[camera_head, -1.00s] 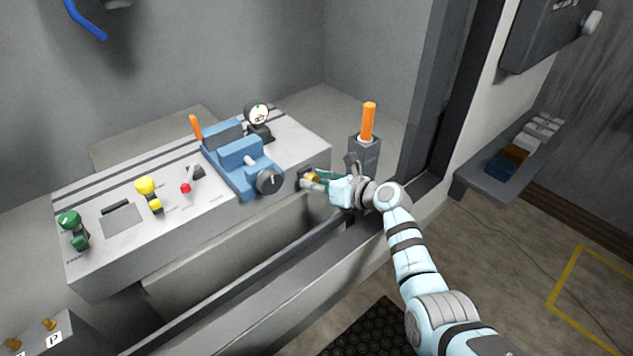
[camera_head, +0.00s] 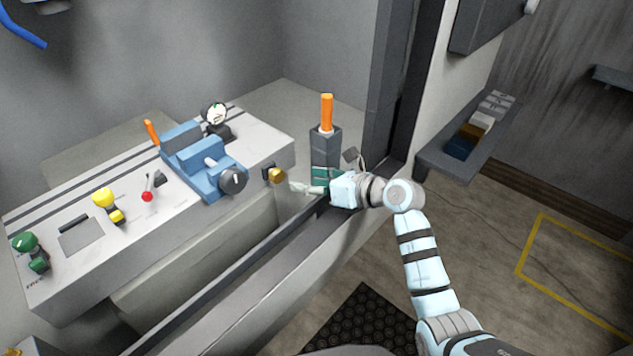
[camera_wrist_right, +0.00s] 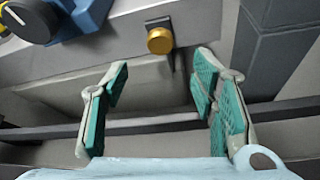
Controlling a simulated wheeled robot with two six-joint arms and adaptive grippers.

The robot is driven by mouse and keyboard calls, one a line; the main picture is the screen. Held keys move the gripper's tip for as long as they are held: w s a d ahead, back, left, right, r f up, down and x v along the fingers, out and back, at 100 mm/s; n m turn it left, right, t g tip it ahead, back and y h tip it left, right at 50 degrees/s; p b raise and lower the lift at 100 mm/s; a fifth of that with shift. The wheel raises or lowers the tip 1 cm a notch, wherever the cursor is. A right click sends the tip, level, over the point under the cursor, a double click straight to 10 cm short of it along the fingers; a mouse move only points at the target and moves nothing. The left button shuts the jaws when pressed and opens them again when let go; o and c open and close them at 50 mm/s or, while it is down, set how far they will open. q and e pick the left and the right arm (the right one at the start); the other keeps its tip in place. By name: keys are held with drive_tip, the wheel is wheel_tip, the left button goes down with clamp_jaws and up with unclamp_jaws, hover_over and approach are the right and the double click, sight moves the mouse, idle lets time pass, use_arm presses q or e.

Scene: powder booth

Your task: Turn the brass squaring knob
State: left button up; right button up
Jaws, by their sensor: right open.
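The brass squaring knob (camera_head: 277,175) sticks out of a dark mount at the right end of the grey bench's front face. In the right wrist view the knob (camera_wrist_right: 160,40) shows beyond the fingertips, roughly midway between them and untouched. My right gripper (camera_head: 305,184) is open and empty, to the right of the knob with a gap between them. Its green-padded fingers also show spread apart in the right wrist view (camera_wrist_right: 160,85). My left gripper is out of view.
The grey bench (camera_head: 75,283) carries a blue vise-like fixture (camera_head: 205,165) with a black dial knob (camera_head: 232,180), a gauge (camera_head: 215,115), and green, yellow and red controls. A grey post (camera_head: 325,148) with an orange handle (camera_head: 327,112) stands behind my right gripper. A dark rail runs below it.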

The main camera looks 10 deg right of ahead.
sight(279, 177)
drive_tip(key=shift+v, duration=1.1)
drive_tip(key=w+a+f+n+b, duration=0.1)
drive_tip(key=w+a+b, duration=0.1)
drive_tip(key=w+a+f+n+h+b, duration=0.1)
drive_tip(key=w+a+f+b, duration=0.1)
drive_tip(key=w+a, duration=0.1)
drive_tip(key=w+a+f+n+t+b, duration=0.1)
drive_tip(key=w+a+b, duration=0.1)
drive_tip(key=w+b, duration=0.1)
drive_tip(key=shift+w+a+f+h, duration=0.1)
drive_tip(key=shift+a+f+h, duration=0.1)
drive_tip(key=shift+a+h, duration=0.2)
drive_tip(key=c, duration=1.2)
